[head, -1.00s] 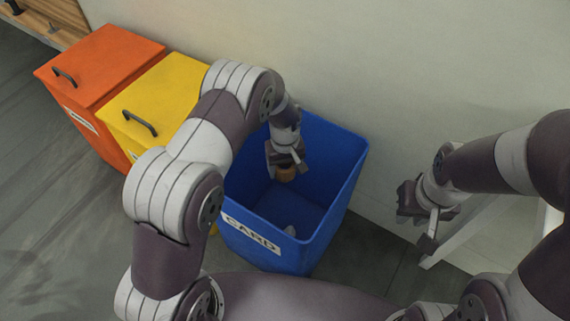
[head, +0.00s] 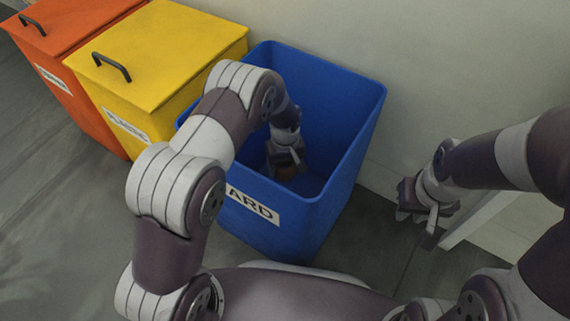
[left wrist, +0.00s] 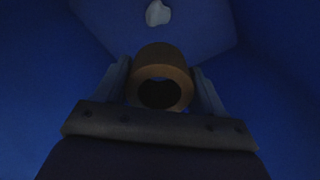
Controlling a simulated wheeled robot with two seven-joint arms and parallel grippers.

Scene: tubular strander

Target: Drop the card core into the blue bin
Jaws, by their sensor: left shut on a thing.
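The blue bin (head: 345,140) stands open in front of me, with a label reading "CARD" (head: 252,206) on its front. My left gripper (head: 286,163) is down inside it, below the rim. It is shut on the card core (head: 285,172), a short brown tube. In the left wrist view the core (left wrist: 160,78) sits between both fingers of the left gripper (left wrist: 162,88), its hollow end toward the camera, above the bin floor. My right gripper (head: 428,217) hangs outside the bin to the right; its jaws are too small and angled to judge.
A lidded yellow bin (head: 165,50) and a lidded orange bin (head: 75,20) stand left of the blue bin. A small pale object (left wrist: 158,13) lies on the blue bin's floor. A white panel (head: 480,218) stands at the right, near my right gripper.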

